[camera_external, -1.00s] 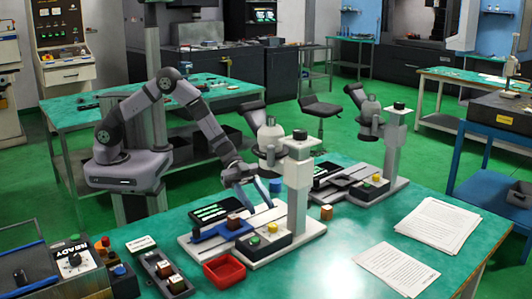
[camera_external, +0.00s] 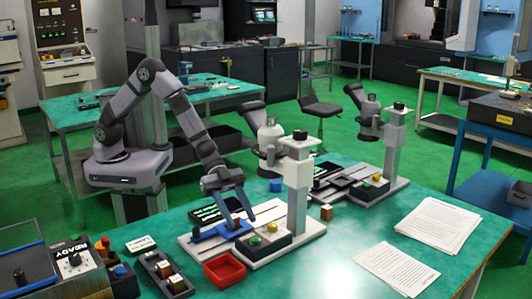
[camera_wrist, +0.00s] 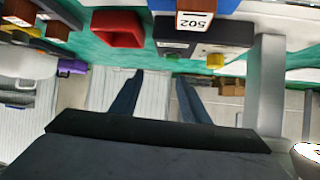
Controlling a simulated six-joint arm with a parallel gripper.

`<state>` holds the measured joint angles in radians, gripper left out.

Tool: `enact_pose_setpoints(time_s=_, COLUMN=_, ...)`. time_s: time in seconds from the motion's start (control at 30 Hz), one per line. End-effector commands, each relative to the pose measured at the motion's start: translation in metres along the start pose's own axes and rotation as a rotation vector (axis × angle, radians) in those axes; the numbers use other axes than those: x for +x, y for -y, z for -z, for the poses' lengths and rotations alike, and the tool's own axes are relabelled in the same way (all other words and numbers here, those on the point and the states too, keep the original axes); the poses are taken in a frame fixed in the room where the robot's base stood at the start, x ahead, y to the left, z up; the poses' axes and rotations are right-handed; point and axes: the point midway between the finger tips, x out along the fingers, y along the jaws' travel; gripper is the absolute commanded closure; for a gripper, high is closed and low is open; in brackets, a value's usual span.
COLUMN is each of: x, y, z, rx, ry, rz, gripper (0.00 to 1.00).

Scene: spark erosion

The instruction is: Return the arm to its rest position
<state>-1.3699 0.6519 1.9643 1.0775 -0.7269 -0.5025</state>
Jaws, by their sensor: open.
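My gripper (camera_external: 242,224) is open, with its fingers apart and pointing down in front of the near microscope's stage. In the external view its tips overlap the blue vise (camera_external: 207,235) and the block there, so I cannot tell how far above them it is. In the wrist view the two dark fingers (camera_wrist: 160,78) are spread with nothing between them. A block marked 502 (camera_wrist: 195,18) shows beyond them at the top edge. My arm is bent, its elbow high and its forearm sloping down to the right.
The near microscope column (camera_external: 298,200) stands close right of my gripper. A red tray (camera_external: 224,270) lies in front, also in the wrist view (camera_wrist: 118,28). A black block holder (camera_external: 163,272) and control box (camera_external: 78,262) are at front left.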

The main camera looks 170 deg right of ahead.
Motion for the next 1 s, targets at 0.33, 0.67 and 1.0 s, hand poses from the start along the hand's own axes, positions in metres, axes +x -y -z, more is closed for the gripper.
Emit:
enact_pose_setpoints(time_s=0.33, x=-0.018, y=-0.186, z=0.018, rx=0.172, ry=0.305, rz=-0.009, gripper=0.58)
enact_pose_setpoints(time_s=0.67, x=-0.145, y=-0.339, z=-0.051, rx=0.351, ry=0.675, rz=-0.153, gripper=0.58)
enact_pose_setpoints(time_s=1.0, x=-0.277, y=-0.393, z=-0.119, rx=0.516, ry=0.964, rz=-0.319, gripper=0.58)
